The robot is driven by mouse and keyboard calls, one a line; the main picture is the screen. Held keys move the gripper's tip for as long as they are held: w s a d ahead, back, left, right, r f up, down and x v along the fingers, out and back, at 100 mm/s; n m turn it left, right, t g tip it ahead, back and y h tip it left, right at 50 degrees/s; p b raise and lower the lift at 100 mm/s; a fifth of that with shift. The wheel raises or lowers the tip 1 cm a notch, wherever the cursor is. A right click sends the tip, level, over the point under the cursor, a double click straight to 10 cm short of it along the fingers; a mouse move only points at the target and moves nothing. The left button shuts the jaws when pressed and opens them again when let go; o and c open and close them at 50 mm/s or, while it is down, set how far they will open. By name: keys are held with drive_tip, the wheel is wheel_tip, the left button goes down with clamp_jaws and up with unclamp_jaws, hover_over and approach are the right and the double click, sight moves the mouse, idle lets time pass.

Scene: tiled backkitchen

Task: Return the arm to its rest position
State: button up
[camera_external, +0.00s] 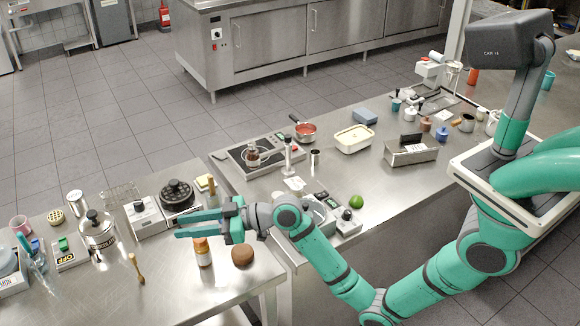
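My arm is teal and grey and reaches from the right side of the picture, down low at the front and up to the left. My gripper (184,224) is at the arm's left end, above the left steel counter. Its two teal fingers point left and stand apart, with nothing visible between them. An orange-capped bottle (203,254) stands just below the fingers in the picture. A brown round object (242,256) lies beside it on the counter.
The left counter (165,291) also holds a steel kettle (98,235), a black-topped burner (177,195) and a wooden brush (137,268). The right counter holds a lime (356,201), a red pan (305,131) and a cream tub (353,139).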

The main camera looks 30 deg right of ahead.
drive_tip(key=s+d+r+m+t+h, duration=0.25)
drive_tip(key=d+m+t, duration=0.2)
drive_tip(key=d, duration=0.85)
drive_tip(key=s+d+r+m+t+h, duration=0.1)
drive_tip(key=d+r+m+t+h, duration=0.3)
drive_tip(key=d, duration=0.8)
drive_tip(key=s+d+m+t+h, duration=0.25)
drive_tip(key=d+t, duration=0.35)
drive_tip(key=d, duration=0.7)
drive_tip(key=s+d+f+m+g+h, duration=0.1)
drive_tip(key=s+d+f+g+h, duration=0.15)
drive_tip(key=s+f, duration=0.5)
drive_tip(key=s+d+f+m+g+h, duration=0.1)
drive_tip(key=s+d+f+h, duration=0.2)
drive_tip(key=f, duration=0.7)
drive_tip(key=s+f+g, duration=0.1)
drive_tip(key=s+f, duration=0.1)
drive_tip(key=s, duration=0.4)
drive_tip(key=s+f+g, duration=0.1)
drive_tip(key=s+f, duration=0.2)
drive_tip(key=s, duration=0.3)
drive_tip(key=s+f+n+g, duration=0.1)
drive_tip(key=s+f, duration=0.2)
drive_tip(key=s, duration=0.3)
drive_tip(key=shift+d+f, duration=0.15)
drive_tip(key=shift+d, duration=0.15)
